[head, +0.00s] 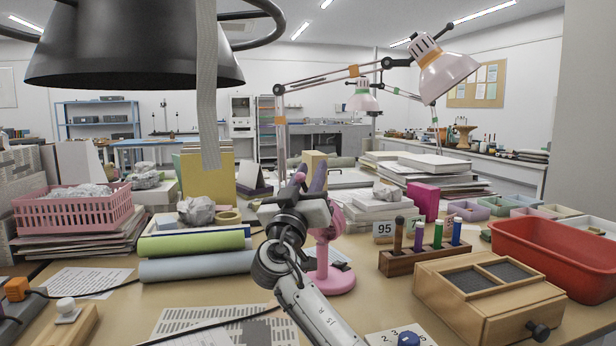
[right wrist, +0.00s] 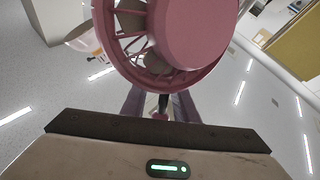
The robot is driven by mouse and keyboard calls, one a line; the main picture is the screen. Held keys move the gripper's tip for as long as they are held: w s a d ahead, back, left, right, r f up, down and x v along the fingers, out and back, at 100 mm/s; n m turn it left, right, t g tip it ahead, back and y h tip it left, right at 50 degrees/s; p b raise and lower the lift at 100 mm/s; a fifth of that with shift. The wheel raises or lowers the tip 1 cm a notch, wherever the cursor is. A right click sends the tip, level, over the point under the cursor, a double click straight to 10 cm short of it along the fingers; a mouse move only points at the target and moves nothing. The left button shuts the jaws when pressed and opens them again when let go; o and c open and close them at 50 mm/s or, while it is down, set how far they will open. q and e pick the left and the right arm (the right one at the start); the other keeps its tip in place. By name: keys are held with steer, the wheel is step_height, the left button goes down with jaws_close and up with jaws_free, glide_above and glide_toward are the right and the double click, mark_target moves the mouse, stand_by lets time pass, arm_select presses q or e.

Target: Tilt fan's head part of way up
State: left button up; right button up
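The pink fan (head: 333,272) stands on the table with its round base on the wood. Its head is mostly hidden behind my right gripper in the head view. In the right wrist view the round pink fan head (right wrist: 185,35) with its ribbed guard fills the top middle, close to the fingers. My right gripper (head: 309,176) points up and away in front of the fan. Its two purple fingers (right wrist: 158,104) stand apart, with a narrow dark part visible between them; contact with the fan cannot be told. My left gripper is not in view.
Rolled sheets (head: 196,265) lie left of the fan. A wooden vial rack (head: 425,256), a wooden box (head: 486,300) and a red tray (head: 560,258) stand at right. A black lamp shade (head: 135,55) and a hanging strip (head: 207,100) take up the upper left.

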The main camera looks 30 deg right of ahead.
steer(key=shift+s+a+f, duration=0.2)
steer(key=shift+a, duration=0.05)
steer(key=s+a, duration=1)
steer(key=shift+f+p, duration=0.35)
steer(key=shift+f, duration=0.05)
